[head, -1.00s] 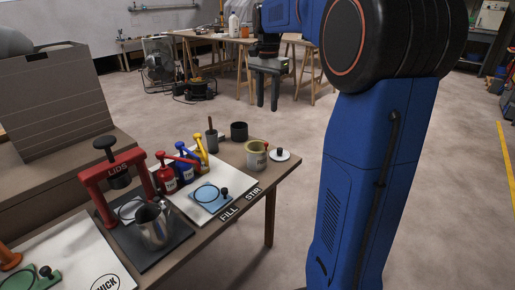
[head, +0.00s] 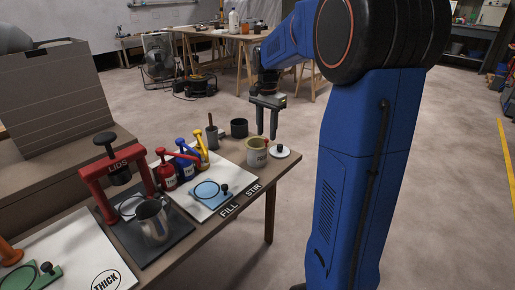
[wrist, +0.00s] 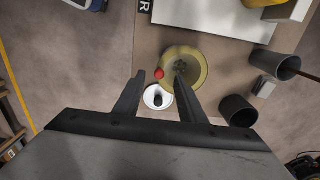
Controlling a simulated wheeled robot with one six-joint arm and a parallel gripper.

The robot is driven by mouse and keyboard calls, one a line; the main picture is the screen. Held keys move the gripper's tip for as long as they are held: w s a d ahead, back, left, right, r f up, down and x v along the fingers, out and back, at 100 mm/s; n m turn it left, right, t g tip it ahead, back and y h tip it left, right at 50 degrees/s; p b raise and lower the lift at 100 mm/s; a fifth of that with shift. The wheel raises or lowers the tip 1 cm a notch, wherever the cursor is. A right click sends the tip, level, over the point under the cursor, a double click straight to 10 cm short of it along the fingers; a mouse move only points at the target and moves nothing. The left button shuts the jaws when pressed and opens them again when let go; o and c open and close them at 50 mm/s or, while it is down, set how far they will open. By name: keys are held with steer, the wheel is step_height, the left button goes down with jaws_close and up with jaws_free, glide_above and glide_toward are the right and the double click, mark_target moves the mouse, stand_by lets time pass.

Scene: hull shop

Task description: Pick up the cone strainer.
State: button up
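I cannot say for sure which thing is the cone strainer. A flat blue piece with a dark ring and black knob (head: 207,196) lies on the white board by the FILL label. A similar green piece (head: 38,276) lies at the lower left. My gripper (head: 267,134) is open and empty above the far right end of the bench, over an olive pot (head: 257,155). In the wrist view its fingertips (wrist: 160,76) point down toward the pot (wrist: 200,62), which has a red spot on its rim and something dark inside. A white lid with a black knob (wrist: 157,97) sits beside the pot.
Two dark cups (head: 239,128) (wrist: 288,66) stand behind the pot. Red, blue and yellow pump bottles (head: 184,163) stand left of it. A red LIDS press (head: 117,172) and a metal pitcher (head: 154,223) are further left. Floor right of the bench (head: 290,215) is clear.

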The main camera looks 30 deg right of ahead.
mark_target(266, 140)
steer(key=shift+f, duration=2.2)
jaws_close()
